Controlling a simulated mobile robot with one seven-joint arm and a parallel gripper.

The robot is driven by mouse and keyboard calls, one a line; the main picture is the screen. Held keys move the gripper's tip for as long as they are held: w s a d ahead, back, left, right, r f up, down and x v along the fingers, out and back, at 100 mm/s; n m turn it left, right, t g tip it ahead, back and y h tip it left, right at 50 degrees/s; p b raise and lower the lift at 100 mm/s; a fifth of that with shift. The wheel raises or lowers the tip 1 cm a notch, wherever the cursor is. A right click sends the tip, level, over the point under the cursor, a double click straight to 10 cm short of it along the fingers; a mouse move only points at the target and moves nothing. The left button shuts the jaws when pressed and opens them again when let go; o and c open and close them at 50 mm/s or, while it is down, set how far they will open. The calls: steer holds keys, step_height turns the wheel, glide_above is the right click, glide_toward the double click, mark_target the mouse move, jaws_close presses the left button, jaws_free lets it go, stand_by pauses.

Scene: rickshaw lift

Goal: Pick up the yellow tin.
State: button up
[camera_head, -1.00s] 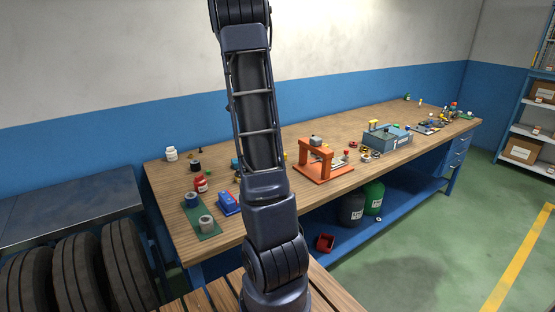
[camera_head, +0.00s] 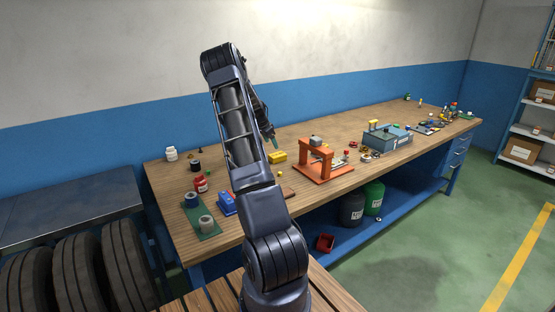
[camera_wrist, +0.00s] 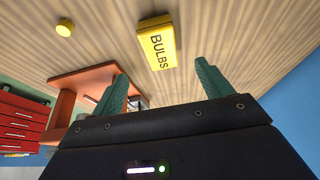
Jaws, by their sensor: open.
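The yellow tin (camera_head: 278,157) lies on the wooden workbench, left of the orange press-like stand in the head view. In the wrist view the yellow tin (camera_wrist: 157,43) shows the word BULBS on its side and sits beyond my fingertips, slightly left of the middle between them. My gripper (camera_wrist: 162,85) has two green fingers spread wide apart with nothing between them. In the head view my gripper (camera_head: 272,142) is just above and left of the tin, partly hidden by my arm. The tin and fingers look apart.
The orange stand (camera_head: 325,172) is to the right of the tin. A small yellow round piece (camera_wrist: 65,27) lies near it. A blue box (camera_head: 228,203), red can (camera_head: 200,183) and green mat (camera_head: 208,228) are at the left. A grey-blue toolbox (camera_head: 385,138) stands farther right.

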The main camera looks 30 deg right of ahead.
mark_target(277, 154)
steer(key=x, duration=1)
steer(key=shift+d+r, duration=0.1)
steer(key=shift+d, duration=0.15)
steer(key=shift+w+d, duration=0.1)
steer(key=shift+f, duration=0.45)
steer(key=c, duration=1.1)
